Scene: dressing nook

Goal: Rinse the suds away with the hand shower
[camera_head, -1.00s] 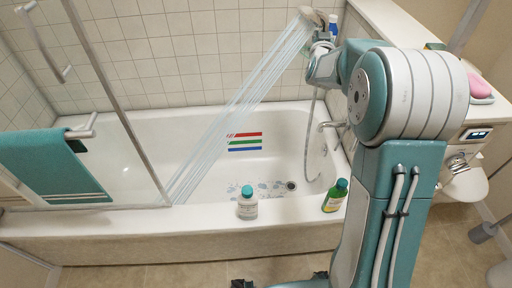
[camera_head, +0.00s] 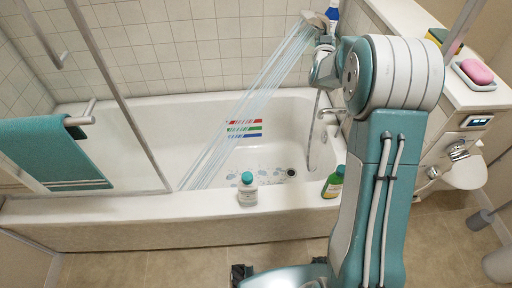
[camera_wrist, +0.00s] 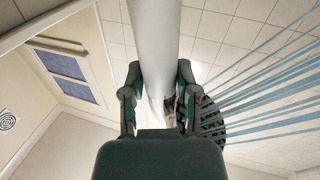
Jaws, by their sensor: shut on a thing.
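My gripper (camera_wrist: 158,88) is shut on the white handle of the hand shower (camera_wrist: 155,35), which also shows above the tub's right end in the head view (camera_head: 314,19). Its dark nozzle face lies beside the right finger in the wrist view. Pale blue water jets (camera_head: 250,100) run down and left into the bathtub (camera_head: 120,205), ending at its left part near the glass screen. White-blue suds (camera_head: 265,174) lie on the tub floor left of the drain (camera_head: 290,172), apart from the jets.
A white bottle with a teal cap (camera_head: 247,190) and a green bottle (camera_head: 333,183) stand on the near rim. A glass screen with a teal towel (camera_head: 52,152) closes off the left. A pink soap (camera_head: 477,71) in its dish and a sponge lie on the right ledge.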

